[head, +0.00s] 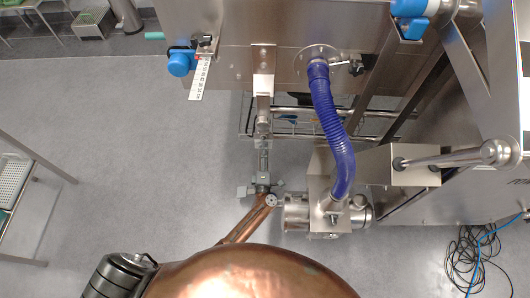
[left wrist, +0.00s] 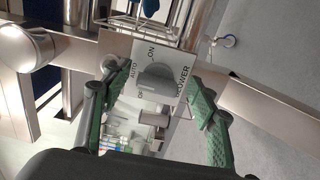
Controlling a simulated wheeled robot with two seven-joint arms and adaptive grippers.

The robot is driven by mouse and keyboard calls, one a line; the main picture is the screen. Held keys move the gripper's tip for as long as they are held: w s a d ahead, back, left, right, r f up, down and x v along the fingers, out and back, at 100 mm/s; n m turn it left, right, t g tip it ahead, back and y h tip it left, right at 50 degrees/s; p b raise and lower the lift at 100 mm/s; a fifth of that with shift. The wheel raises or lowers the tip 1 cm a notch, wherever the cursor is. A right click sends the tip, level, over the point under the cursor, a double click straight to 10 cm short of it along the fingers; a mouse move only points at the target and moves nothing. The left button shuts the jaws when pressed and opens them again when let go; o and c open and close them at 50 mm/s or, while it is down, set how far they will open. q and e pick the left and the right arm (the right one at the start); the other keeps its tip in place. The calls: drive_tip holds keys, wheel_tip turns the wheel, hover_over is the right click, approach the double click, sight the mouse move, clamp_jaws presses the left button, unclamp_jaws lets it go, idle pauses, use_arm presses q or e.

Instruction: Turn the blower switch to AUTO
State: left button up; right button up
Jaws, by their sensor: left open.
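The blower switch (left wrist: 155,78) is a grey knob on a pale plate (left wrist: 173,57) in the left wrist view. The plate looks tilted and reads ON above the knob, AUTO to its left and BLOWER along the right. I cannot tell which mark the knob points to. My left gripper (left wrist: 152,72) is open, with its green-padded fingers apart on either side of the knob. No contact shows. My right gripper is not in view.
The steel machine (head: 240,65) fills the top. A blue hose (head: 330,115) runs down to a metal motor unit (head: 325,212) just right of my gripper. A wire rack (head: 290,132) sits behind. Coiled cables (head: 475,258) lie at the lower right.

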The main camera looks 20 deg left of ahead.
use_arm(q)
drive_tip(key=v, duration=0.7)
drive_tip(key=shift+s, duration=0.25)
idle(0.4)
drive_tip(key=s+a+f+m+g+h+p, duration=0.2)
drive_tip(key=s+f+m+g+h+p, duration=0.15)
drive_tip(key=s+f+m, duration=0.7)
drive_tip(key=s+a+f+m+g+h+p, duration=0.3)
drive_tip(key=s+f+m+g+p, duration=0.15)
drive_tip(key=s+f, duration=0.95)
drive_tip(key=s+a+f+m+g+p, duration=0.1)
drive_tip(key=s+a+m+g, duration=0.1)
drive_tip(key=s, duration=1)
drive_tip(key=s+a+f+m+g+y+p, duration=0.1)
drive_tip(key=s+a, duration=0.4)
drive_tip(key=s, duration=0.7)
drive_tip(key=s+a+f+m+g+p, duration=0.2)
drive_tip(key=s+a+f+m+g, duration=0.1)
drive_tip(key=s, duration=0.9)
drive_tip(key=m+g, duration=0.1)
drive_tip(key=g, duration=0.1)
drive_tip(key=shift+a+f+g, duration=0.2)
drive_tip(key=shift+a+g, duration=0.1)
drive_tip(key=shift+a, duration=0.05)
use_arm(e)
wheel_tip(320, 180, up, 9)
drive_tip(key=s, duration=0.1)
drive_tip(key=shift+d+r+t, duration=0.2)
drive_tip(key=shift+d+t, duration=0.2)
